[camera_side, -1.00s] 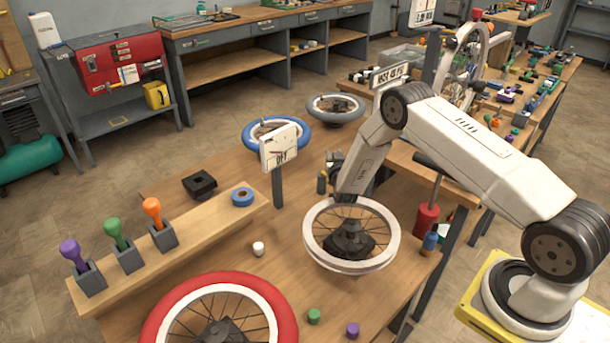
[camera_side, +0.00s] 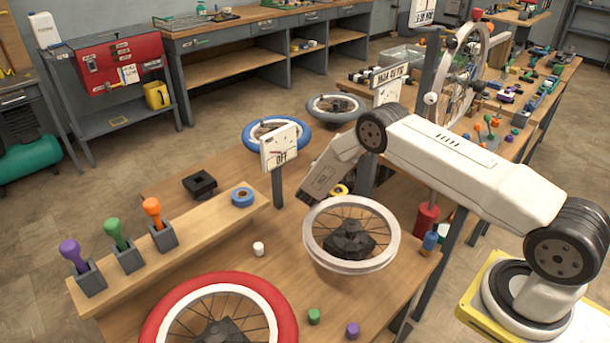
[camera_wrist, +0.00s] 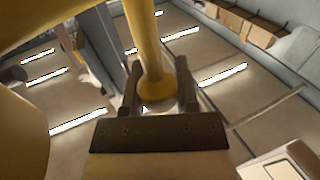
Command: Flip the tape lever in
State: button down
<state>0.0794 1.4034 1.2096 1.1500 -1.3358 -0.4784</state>
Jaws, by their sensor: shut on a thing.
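A yellow lever (camera_wrist: 148,45) with a rounded end comes down from the top of the wrist view. My gripper (camera_wrist: 158,82) has its two dark fingers on either side of this end and is shut on it. A broad yellow curved part (camera_wrist: 22,110) fills the left of that view; how it joins the lever is not clear. In the side view, a small yellow curved piece (camera_side: 340,190) shows beside my forearm, behind the white-rimmed wheel. My fingers cannot be made out there.
A blue tape roll (camera_side: 242,197) lies on the wooden shelf (camera_side: 195,233). A red wheel (camera_side: 285,310) lies at the front.

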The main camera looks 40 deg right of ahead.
jog(key=shift+w+a+m+g+h, duration=0.1)
jog(key=shift+a+m+g+h, duration=0.15)
jog(key=shift+m+g, duration=0.5)
jog(key=shift+c, duration=1.8)
grip_release()
jog(key=v, duration=0.7)
jog(key=shift+a, duration=0.35)
